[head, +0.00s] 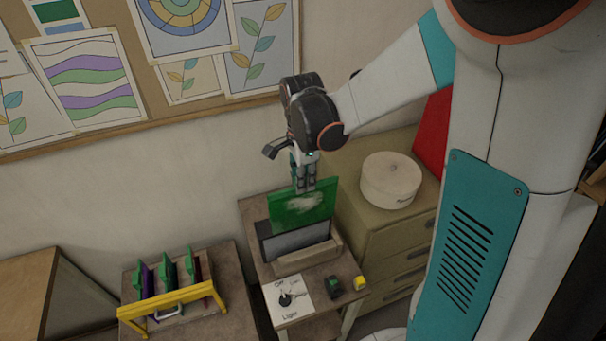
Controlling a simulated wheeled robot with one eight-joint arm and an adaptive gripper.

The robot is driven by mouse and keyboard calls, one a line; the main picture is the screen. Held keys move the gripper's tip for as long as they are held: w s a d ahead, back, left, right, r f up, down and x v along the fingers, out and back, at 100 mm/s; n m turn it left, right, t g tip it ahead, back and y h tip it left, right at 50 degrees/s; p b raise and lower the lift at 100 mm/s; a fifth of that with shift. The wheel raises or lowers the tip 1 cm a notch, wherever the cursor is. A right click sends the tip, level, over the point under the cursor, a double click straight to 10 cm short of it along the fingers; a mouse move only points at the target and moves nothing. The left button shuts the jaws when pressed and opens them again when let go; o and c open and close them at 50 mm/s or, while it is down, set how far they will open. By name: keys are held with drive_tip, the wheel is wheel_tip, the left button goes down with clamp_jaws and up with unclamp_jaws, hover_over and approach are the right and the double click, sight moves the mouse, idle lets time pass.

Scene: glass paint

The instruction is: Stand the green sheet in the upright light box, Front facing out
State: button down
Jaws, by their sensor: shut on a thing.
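The green sheet (287,212) hangs upright from my gripper (305,188), which is shut on its top edge. A pale, whitish smear shows on the side facing the camera. The upright light box (298,240) stands on a small table, with a grey panel and a light wooden front ledge. The sheet is above or just behind the light box, and its lower edge is hidden by the box. I cannot tell whether the sheet touches the box or whether the visible side is its Front.
A rack with a yellow bar (168,300) holds several dark and green-topped sheets at the left. A drawer cabinet with a round white tin (390,180) stands right.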

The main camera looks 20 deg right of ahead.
sight(302, 218)
wheel_tip(302, 218, down, 18)
drive_tip(key=b, duration=1.2)
drive_tip(key=shift+r, duration=0.15)
drive_tip(key=shift+w+f+b, duration=0.2)
drive_tip(key=shift+w+b, duration=0.2)
drive_tip(key=shift+b, duration=0.2)
drive_tip(key=c, duration=1.5)
unclamp_jaws()
drive_tip(key=shift+c, duration=0.2)
drive_tip(key=shift+o, duration=0.7)
drive_tip(key=shift+w+f, duration=0.1)
drive_tip(key=shift+w, duration=0.05)
drive_tip(key=o, duration=0.6)
drive_tip(key=shift+c, duration=0.2)
